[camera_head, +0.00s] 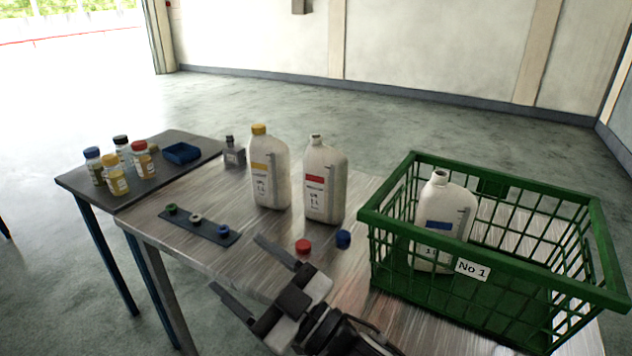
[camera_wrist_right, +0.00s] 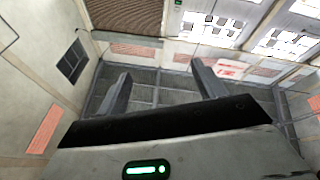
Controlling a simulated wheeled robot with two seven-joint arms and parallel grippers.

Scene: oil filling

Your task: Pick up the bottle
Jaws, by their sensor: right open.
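Three white bottles show in the head view. One with a yellow cap and yellow label (camera_head: 269,170) stands upright on the metal table. One with a red label and an open neck (camera_head: 323,182) stands just right of it. One with a blue label and an open neck (camera_head: 441,215) stands inside the green basket (camera_head: 400,262). My right gripper (camera_head: 240,268) is open and empty near the table's front edge, in front of the bottles and apart from them. The right wrist view shows its two fingers (camera_wrist_right: 162,90) spread with nothing between them. My left gripper is not in view.
A red cap (camera_head: 303,246) and a blue cap (camera_head: 343,239) lie before the bottles. A dark strip (camera_head: 222,235) with small rings lies left. Several small bottles and a blue tray (camera_head: 181,153) sit on a dark side table (camera_head: 150,190). A small grey bottle (camera_head: 234,156) stands behind.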

